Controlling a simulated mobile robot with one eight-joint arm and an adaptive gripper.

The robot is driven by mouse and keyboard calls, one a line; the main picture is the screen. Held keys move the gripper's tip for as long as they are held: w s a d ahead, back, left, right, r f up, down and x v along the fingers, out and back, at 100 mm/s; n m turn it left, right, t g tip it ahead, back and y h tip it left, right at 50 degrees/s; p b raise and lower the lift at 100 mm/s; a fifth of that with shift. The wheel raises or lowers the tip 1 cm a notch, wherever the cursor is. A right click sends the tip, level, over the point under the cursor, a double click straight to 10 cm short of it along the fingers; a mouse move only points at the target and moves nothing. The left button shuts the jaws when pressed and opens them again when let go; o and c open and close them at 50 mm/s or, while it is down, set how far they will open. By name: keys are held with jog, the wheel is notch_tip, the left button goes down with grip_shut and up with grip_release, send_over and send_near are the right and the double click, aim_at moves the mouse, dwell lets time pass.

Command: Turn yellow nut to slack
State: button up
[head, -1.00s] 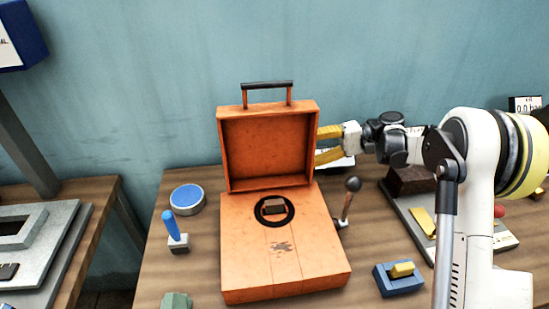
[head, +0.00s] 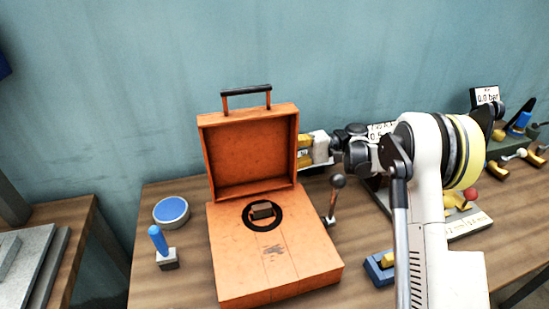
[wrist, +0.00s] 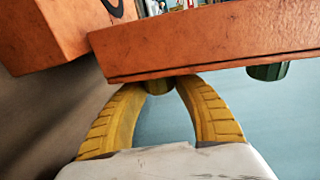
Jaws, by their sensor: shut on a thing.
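An orange case (head: 275,270) stands on the table with its lid (head: 249,150) raised upright. My gripper (head: 304,151) is at the lid's right edge, its fingertips hidden behind the lid in the head view. In the wrist view my gripper (wrist: 160,88) has its two yellow fingers closed around a short, dark yellowish nut (wrist: 158,87), which sticks out from the orange lid (wrist: 210,50). The nut is shaded and partly covered by the fingertips. A dark green nut (wrist: 268,71) sticks out of the same lid farther right, apart from the fingers.
A lever with a dark ball (head: 338,182) stands right of the case. A blue block (head: 379,268) is at the front right. A blue round tin (head: 171,212) and a blue-handled switch (head: 158,240) are at the left. Several parts lie on the right side of the table.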

jog(key=y, duration=0.3)
jog(key=o, duration=1.2)
jog(key=shift+a, duration=0.1)
